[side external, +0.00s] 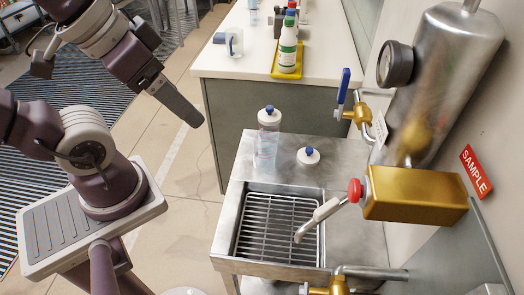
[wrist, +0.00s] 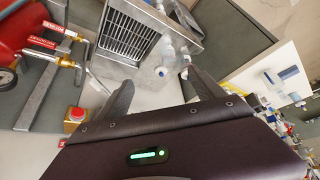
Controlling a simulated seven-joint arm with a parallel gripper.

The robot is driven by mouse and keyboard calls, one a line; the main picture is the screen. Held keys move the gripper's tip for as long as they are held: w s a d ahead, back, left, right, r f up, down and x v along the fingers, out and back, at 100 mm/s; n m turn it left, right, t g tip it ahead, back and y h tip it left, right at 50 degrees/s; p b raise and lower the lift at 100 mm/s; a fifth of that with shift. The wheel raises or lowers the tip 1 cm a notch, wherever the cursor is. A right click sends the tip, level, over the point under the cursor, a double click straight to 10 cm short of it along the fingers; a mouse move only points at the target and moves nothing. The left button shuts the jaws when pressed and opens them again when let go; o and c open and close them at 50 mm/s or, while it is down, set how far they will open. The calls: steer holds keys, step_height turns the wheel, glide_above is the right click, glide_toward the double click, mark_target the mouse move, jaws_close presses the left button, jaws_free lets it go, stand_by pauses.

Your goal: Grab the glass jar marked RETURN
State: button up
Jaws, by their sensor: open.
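A clear glass jar (side external: 268,145) with a white and blue cap stands upright on the steel sink unit, behind the grated basin. I cannot read any RETURN marking on it. A white cap with a blue knob (side external: 308,156) shows on the steel top to its right; I cannot tell what is under it. In the wrist view, clear jar shapes (wrist: 167,52) show beyond my fingers, small and blurred. My gripper (side external: 192,115) is in the air left of the jar, apart from it. In the wrist view my gripper (wrist: 160,79) has its fingers apart with nothing between them.
A basin with a metal grate (side external: 278,228) fills the sink unit's front. A brass tap block (side external: 415,193) with a spout overhangs it at right.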

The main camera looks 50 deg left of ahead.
steer(key=shift+r, duration=0.1)
stand_by(0.6)
step_height(320, 180, up, 4)
steer(key=m+t+y, duration=0.4)
steer(key=m+y, duration=0.5)
steer(key=m, duration=1.9)
glide_above(263, 152)
steer(key=s+d, duration=0.3)
steer(key=shift+n+y, duration=0.3)
steer(key=shift+n, duration=0.2)
steer(key=f, duration=2.5)
steer(key=shift+a+f, duration=0.25)
steer(key=shift+a, duration=0.15)
steer(key=x, duration=0.7)
steer(key=shift+w+d+f, duration=0.15)
steer(key=shift+w+f, duration=0.15)
steer(key=shift+f, duration=0.05)
steer(key=c, duration=1.7)
